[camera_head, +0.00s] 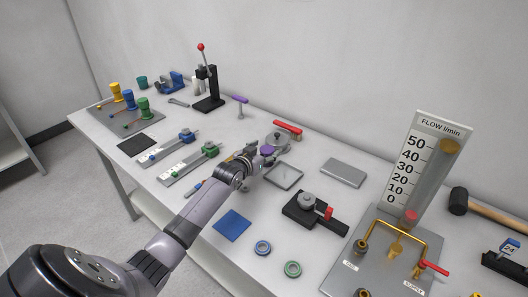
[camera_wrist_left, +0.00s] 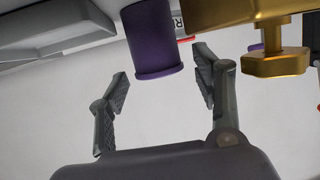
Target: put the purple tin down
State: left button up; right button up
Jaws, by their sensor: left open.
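The purple tin (camera_head: 267,150) stands at the middle of the workbench, partly hidden by my left gripper in the head view. In the left wrist view the purple tin (camera_wrist_left: 150,42) shows at the top, at the fingertips and between their lines. My left gripper (camera_head: 258,160) is open, with a finger on either side of the tin's near end. In the left wrist view there are visible gaps between the fingers of the left gripper (camera_wrist_left: 162,68) and the tin. My right gripper is not in view.
A shallow grey tray (camera_head: 284,176) lies right of the tin, and a red-handled piece (camera_head: 288,129) is behind it. A brass-coloured fitting (camera_wrist_left: 276,60) is close to the right finger. A blue mat (camera_head: 233,224) and a black clamp block (camera_head: 310,212) lie nearer the front edge.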

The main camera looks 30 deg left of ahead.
pick_arm(q)
jog(key=v, duration=1.2)
dwell(0.6)
